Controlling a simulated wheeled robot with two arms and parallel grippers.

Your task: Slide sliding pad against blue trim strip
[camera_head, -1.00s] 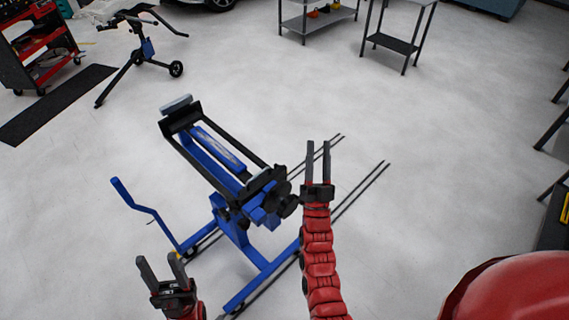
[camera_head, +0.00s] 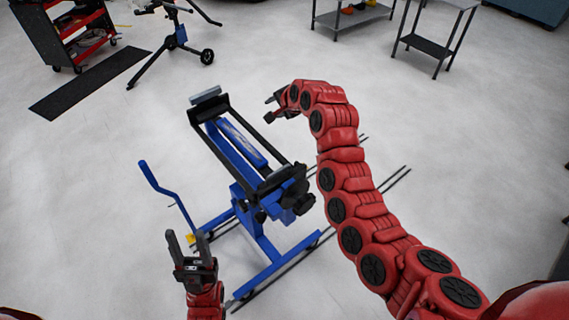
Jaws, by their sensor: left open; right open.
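A blue and black stand holds a long blue strip (camera_head: 243,142) between two black rails, likely the blue trim strip. A pale grey pad (camera_head: 206,95) sits at the stand's far left end; I cannot tell whether it is the sliding pad. My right gripper (camera_head: 269,107) is open and empty, right of the strip's far part, with its fingers toward the left. It is apart from the pad, and its fingers are small in view. My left gripper (camera_head: 187,243) is open and empty, pointing up in front of the stand's near left side.
The stand's blue crank handle (camera_head: 160,184) rises at the left, close to my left gripper. Blue legs (camera_head: 273,270) spread below. A red tool cart (camera_head: 75,30), a black mat (camera_head: 90,84) and shelves (camera_head: 352,15) are farther back.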

